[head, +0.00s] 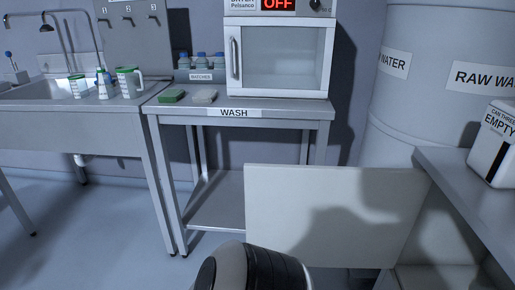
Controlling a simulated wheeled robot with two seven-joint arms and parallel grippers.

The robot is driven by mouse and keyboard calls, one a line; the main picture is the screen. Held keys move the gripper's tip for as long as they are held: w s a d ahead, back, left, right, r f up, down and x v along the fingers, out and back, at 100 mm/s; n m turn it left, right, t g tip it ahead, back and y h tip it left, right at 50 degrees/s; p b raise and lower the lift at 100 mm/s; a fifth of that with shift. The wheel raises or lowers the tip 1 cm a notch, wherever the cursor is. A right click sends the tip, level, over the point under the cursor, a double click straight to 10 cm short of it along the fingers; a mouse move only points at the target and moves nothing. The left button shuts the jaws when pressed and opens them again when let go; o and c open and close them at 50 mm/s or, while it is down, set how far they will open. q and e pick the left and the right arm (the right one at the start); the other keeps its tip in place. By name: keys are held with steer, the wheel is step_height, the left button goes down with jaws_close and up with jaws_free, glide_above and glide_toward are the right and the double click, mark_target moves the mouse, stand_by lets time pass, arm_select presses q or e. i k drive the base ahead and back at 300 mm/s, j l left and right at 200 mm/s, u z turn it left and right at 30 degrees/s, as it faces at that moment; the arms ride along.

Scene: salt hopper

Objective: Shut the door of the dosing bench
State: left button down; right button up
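The dosing bench (455,164) seems to be the grey-topped cabinet at the right edge; I see no label naming it. Its door (290,205) is a pale flat panel standing wide open, reaching left from the bench's front corner. A dark shadow falls across the door's right half. Part of the open interior (435,240) shows right of the door. No handle shows on the visible face. A rounded grey and black part of my arm shows at the bottom centre, in front of the door's lower left corner. No gripper fingers are visible.
The wash table (170,108) with a dryer (280,55) stands behind the door. A sink (45,90) with bottles is at the left. A raw water tank (420,100) stands behind the bench. A white container (493,145) sits on the bench top. Floor at lower left is clear.

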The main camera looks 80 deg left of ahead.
mark_target(322, 217)
steer(key=k+j+u, duration=0.2)
steer(key=j+u, duration=0.25)
steer(key=j, duration=0.3)
steer(key=j+u, duration=0.45)
steer(key=j, duration=0.9)
steer(key=k, duration=0.05)
